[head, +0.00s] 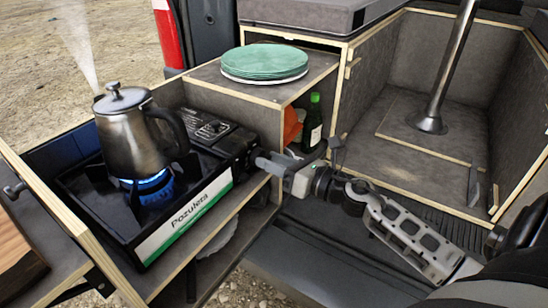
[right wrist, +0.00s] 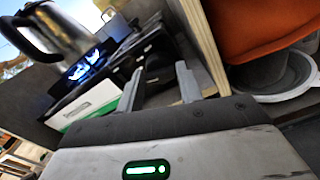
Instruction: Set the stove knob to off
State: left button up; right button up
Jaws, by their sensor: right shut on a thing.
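The black camping stove (head: 165,225), with a white and green "Pozuleta" front strip, stands on the shelf at the left. Its burner shows a blue flame (head: 145,183) under a steel kettle (head: 130,135), which steams. My right gripper (head: 262,161) is at the right end of the stove's front, its fingers pointing at the stove. It is shut on the stove knob, which the fingers hide. In the right wrist view, the two fingers (right wrist: 164,86) reach toward the stove's dark control end, and the flame (right wrist: 84,66) also shows. My left gripper is not in view.
A green plate stack (head: 265,60) sits on the cabinet top. A dark green bottle (head: 312,123) and an orange item stand in the compartment behind my right gripper. A cabinet edge (right wrist: 205,45) is close to the fingers. A wooden board (head: 15,255) lies at left.

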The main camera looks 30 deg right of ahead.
jog(key=m+p, duration=0.2)
jog(key=m, duration=0.3)
jog(key=shift+d+r+m+p, duration=0.1)
jog(key=shift+m+p, duration=0.2)
jog(key=shift+p, duration=0.1)
pick_arm(q)
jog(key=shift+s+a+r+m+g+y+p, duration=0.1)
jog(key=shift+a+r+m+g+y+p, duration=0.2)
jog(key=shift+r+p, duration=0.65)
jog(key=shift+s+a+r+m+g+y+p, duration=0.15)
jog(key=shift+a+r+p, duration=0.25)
jog(key=shift+p, duration=1.05)
pick_arm(e)
jog(key=shift+f+m, duration=0.15)
jog(key=shift+m, duration=2.25)
jog(key=shift+f+m, duration=0.15)
jog(key=shift+m, duration=2.25)
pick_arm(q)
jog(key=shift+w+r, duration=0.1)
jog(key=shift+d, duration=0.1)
pick_arm(e)
jog(key=o, duration=1)
pick_arm(q)
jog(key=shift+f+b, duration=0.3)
jog(key=shift+b, duration=0.35)
pick_arm(e)
jog(key=v, duration=1.6)
